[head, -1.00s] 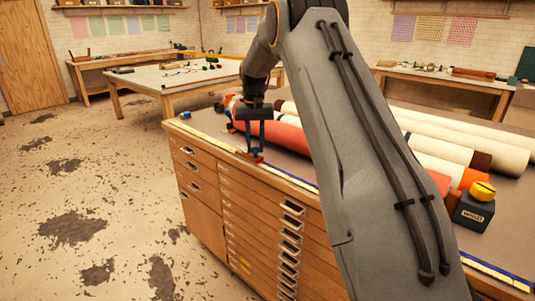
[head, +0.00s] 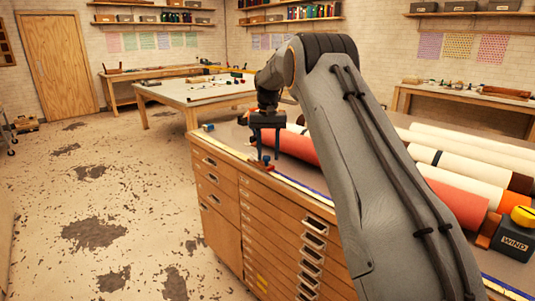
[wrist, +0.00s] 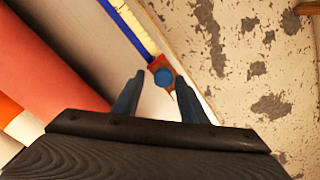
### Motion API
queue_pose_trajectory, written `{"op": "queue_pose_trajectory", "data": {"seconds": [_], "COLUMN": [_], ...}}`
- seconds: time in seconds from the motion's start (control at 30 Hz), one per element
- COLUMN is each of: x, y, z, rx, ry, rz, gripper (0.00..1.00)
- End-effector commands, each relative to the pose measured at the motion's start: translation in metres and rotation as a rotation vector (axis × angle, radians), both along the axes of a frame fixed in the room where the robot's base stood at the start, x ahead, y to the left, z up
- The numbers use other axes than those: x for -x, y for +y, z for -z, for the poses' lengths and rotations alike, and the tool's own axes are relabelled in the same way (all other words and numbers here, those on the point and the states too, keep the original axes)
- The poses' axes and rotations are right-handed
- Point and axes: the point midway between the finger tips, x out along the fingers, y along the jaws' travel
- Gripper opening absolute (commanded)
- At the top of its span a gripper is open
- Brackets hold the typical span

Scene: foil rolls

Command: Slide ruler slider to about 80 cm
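The ruler slider (head: 263,164) is a small red block with a blue knob on the cabinet's front edge. In the wrist view the slider (wrist: 163,77) sits just beyond and between my fingertips, its blue knob facing me. The ruler (wrist: 137,30) is a yellow and blue strip running from the slider toward the top of that view. My gripper (head: 266,158) is open and empty, pointing down over the slider. Its two fingers (wrist: 160,82) stand on either side of the knob with visible gaps. The ruler's numbers are too small to read.
Red and cream rolls (head: 302,147) lie on the cabinet top behind the gripper. A dark box marked WIND (head: 515,243) with a yellow top stands at the right. A white-topped table (head: 195,88) is farther back.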

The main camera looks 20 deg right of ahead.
Motion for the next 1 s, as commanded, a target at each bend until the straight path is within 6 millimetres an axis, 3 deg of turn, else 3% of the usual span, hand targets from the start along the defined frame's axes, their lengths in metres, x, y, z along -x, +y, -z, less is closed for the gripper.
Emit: {"op": "queue_pose_trajectory", "data": {"seconds": [0.37, 0.8, 1.0], "x": [0.000, 0.000, 0.001], "y": [0.004, 0.003, 0.003], "z": [-0.002, -0.064, -0.076], "rx": [-0.003, -0.002, -0.002], "ry": [0.003, 0.003, 0.003], "rz": [-0.004, -0.002, -0.002], "gripper": [0.43, 0.43, 0.43]}}
